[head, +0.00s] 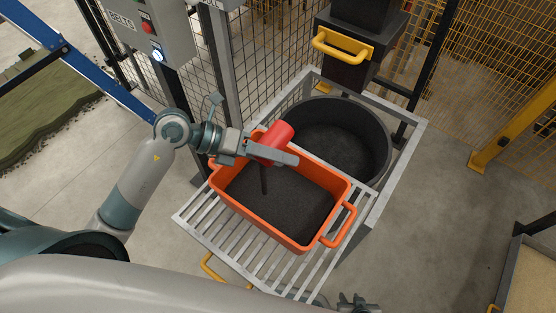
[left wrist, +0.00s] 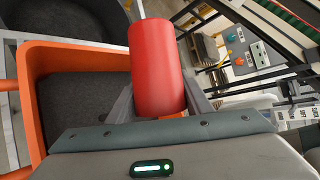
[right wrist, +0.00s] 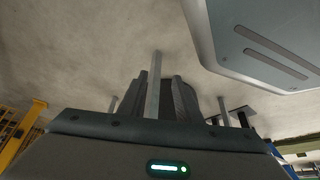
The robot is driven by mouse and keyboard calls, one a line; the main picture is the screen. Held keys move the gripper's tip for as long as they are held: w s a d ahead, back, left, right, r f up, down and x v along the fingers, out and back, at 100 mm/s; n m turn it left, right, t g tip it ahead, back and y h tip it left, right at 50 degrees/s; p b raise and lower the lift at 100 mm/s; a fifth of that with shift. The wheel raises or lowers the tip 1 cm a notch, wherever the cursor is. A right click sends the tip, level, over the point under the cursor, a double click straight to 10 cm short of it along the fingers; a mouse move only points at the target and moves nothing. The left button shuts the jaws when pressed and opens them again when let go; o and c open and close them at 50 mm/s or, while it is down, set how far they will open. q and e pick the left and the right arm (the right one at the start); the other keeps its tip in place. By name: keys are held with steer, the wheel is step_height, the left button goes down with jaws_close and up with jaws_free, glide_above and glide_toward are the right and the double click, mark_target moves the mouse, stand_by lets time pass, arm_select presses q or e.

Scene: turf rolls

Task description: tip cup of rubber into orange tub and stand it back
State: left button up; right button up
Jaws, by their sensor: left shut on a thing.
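My left gripper (head: 272,150) is shut on the red cup (head: 272,143) and holds it tilted above the orange tub (head: 338,231). A thin dark stream of rubber (head: 264,182) falls from the cup toward the tub. Dark crumb (head: 285,208) covers the tub's floor. In the left wrist view the red cup (left wrist: 157,65) sits between the two fingers, and the tub's wall (left wrist: 30,95) is to its left. The cup's mouth is hidden there. My right gripper (right wrist: 160,80) shows in the right wrist view away from the tub; its finger gap is unclear.
The tub stands on a slatted metal rack (head: 200,213). A large round black bin (head: 375,125) is directly behind it, under a dark chute with a yellow handle (head: 343,46). Mesh fencing and a control box (head: 150,30) stand behind.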

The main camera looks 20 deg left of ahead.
arm_select(q)
steer(key=shift+m+t+b, duration=0.4)
steer(key=shift+b, duration=0.8)
steer(key=shift+r+h+b, duration=0.1)
steer(key=shift+h+b, duration=0.4)
steer(key=shift+b, duration=0.15)
steer(key=shift+s+r+m+t+b, duration=0.1)
steer(key=shift+r+m+t+b, duration=0.2)
steer(key=shift+t, duration=0.1)
arm_select(e)
steer(key=shift+s+d+r+g+h, duration=0.2)
steer(key=shift+s+d+r+g, duration=0.2)
steer(key=shift+d+g, duration=0.25)
steer(key=shift+s+d+r+g+h, duration=0.2)
steer(key=shift+s+d+r+g, duration=0.2)
steer(key=shift+d+g, duration=0.2)
steer(key=shift+w, duration=0.1)
